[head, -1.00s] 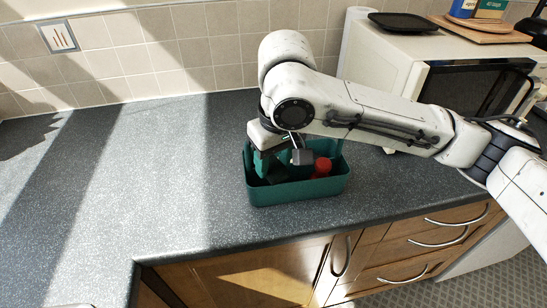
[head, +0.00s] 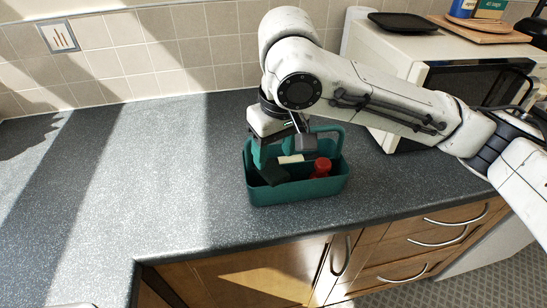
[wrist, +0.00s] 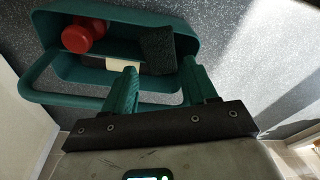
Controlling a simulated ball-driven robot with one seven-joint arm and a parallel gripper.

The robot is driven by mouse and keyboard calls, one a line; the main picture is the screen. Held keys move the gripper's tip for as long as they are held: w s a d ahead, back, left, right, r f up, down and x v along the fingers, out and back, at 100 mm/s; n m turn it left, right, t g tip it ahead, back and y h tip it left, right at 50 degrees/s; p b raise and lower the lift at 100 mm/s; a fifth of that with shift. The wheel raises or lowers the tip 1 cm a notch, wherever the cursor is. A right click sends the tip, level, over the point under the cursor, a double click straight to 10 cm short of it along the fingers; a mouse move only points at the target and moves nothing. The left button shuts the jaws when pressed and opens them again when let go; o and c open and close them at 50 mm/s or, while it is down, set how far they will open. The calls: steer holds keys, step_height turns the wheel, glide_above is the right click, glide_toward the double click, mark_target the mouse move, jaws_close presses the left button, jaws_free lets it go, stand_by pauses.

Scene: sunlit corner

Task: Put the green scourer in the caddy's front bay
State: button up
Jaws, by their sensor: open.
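The teal caddy (head: 300,190) stands on the worktop, its handle at the back. The dark green scourer (head: 273,174) is inside its left part and looks tilted, its near end by the front wall. In the wrist view the scourer (wrist: 158,50) shows whole, close to the caddy's end wall. I cannot tell whether all of it lies within the front bay. My gripper (head: 264,158) is over the caddy's left end. In the wrist view its teal fingers (wrist: 160,70) are spread and empty, with the scourer beyond their tips.
The microwave (head: 405,60) stands behind on the right. The worktop (head: 150,180) left of the caddy is clear.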

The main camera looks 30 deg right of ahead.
mark_target(278, 175)
step_height(278, 175, up, 9)
steer(key=s, duration=0.1)
steer(key=shift+s+p, duration=0.2)
steer(key=shift+p, duration=0.1)
steer(key=shift+r, duration=0.1)
